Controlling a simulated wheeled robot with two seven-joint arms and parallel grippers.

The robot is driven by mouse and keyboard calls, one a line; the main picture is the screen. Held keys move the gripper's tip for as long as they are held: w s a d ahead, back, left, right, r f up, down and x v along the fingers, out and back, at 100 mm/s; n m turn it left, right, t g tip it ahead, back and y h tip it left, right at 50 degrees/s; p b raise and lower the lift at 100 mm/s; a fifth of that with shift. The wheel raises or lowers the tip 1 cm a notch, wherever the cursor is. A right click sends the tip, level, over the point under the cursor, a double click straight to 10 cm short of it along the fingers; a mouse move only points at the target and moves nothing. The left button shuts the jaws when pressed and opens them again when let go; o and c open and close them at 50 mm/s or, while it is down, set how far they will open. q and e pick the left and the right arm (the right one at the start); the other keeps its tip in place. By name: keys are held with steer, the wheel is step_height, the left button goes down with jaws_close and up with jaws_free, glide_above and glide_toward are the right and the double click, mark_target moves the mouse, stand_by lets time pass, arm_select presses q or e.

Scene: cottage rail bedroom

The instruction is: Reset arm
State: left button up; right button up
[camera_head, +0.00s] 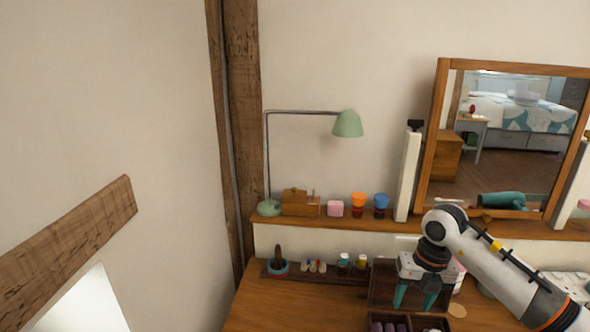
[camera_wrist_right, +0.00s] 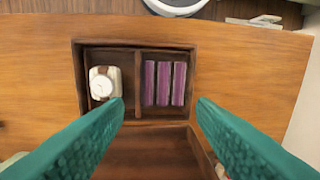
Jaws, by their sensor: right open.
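My right gripper (camera_head: 418,297) comes in from the right in the head view, with its green fingers pointing down over the dresser top. In the right wrist view the fingers (camera_wrist_right: 160,106) are spread apart with nothing between them. Below them is an open wooden box (camera_wrist_right: 137,128) with compartments. One compartment holds a watch (camera_wrist_right: 104,84) on a white cushion. The one beside it holds purple striped rolls (camera_wrist_right: 164,83). In the head view the box's raised lid (camera_head: 385,283) is partly hidden by my gripper. My left gripper does not show.
A wooden dresser (camera_head: 285,305) carries a rack of small bottles (camera_head: 315,271) at the back. A shelf above holds a green lamp (camera_head: 347,124), a small wooden box (camera_head: 297,206), colored cups (camera_head: 358,202) and a framed mirror (camera_head: 438,130). The dresser top left of the box is clear.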

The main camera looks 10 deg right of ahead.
steer(key=s+a+n+t+y, duration=0.15)
steer(key=a+y, duration=0.65)
steer(key=a, duration=0.9)
steer(key=s+a+r+m+t+y, duration=0.2)
steer(key=a+r+m+t+y, duration=0.4)
steer(key=a+r+t+y, duration=0.3)
steer(key=w+d+r+m+t+h, duration=0.1)
steer(key=d+r+m+t+h, duration=0.2)
steer(key=d+m+t+h, duration=0.5)
steer(key=s+d+f+m+g+h, duration=0.2)
steer(key=d+f+m+h, duration=0.35)
steer(key=f+m, duration=0.2)
steer(key=s+d+f+m+g+h, duration=0.2)
steer(key=d+f+m+h, duration=0.2)
steer(key=f+m+h, duration=0.4)
steer(key=s+f+m+g+y, duration=0.2)
steer(key=s+f+g, duration=0.4)
steer(key=s, duration=0.4)
steer(key=s+f+m+g+y, duration=0.2)
steer(key=s+f+g, duration=0.4)
steer(key=s, duration=0.5)
step_height(320, 180, down, 24)
steer(key=a, duration=0.1)
steer(key=s+d+f+g, duration=0.2)
steer(key=s+d+f, duration=0.1)
steer(key=s+f, duration=1.4)
steer(key=shift+f+n+h, duration=0.35)
steer(key=shift+n, duration=0.05)
